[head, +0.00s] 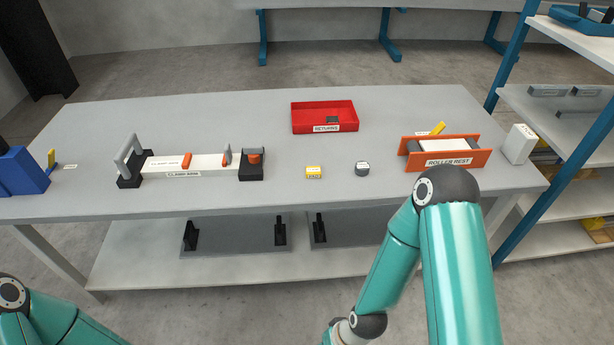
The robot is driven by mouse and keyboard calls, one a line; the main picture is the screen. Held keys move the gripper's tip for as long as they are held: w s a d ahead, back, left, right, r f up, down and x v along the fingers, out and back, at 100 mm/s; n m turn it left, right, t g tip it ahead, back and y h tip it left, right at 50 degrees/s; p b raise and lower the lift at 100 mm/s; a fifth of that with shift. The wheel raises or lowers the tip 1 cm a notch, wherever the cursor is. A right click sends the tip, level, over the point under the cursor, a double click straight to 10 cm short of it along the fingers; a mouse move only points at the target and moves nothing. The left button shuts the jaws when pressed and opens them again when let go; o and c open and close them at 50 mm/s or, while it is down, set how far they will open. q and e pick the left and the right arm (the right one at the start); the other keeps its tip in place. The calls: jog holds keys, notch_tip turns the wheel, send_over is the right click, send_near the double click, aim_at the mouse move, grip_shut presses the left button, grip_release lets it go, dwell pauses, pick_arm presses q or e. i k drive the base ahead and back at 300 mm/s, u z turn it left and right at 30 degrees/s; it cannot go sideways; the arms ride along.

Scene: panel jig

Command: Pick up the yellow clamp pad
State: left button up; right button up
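The yellow clamp pad (314,172) is a small yellow block with a pale label on its front. It sits on the grey table near the front edge, around the middle, apart from its neighbours. My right arm comes up from the bottom right in the head view, and its lower end runs out of the bottom of the picture. Only a bit of my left arm shows at the bottom left. Neither gripper is in view.
The clamp jig (205,163) stands left of the pad. A dark grey round piece (362,169) is just right of it. A red returns tray (324,118) is behind. An orange roller rest (446,152) and white box (519,143) stand at the right. A blue-post shelf (562,110) borders the right.

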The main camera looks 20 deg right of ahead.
aim_at(313, 171)
jog(key=z, duration=0.05)
jog(key=i, duration=0.9)
jog(key=u, duration=0.2)
jog(key=k, duration=0.9)
jog(key=z, duration=0.2)
jog(key=i, duration=0.9)
jog(key=u, duration=0.05)
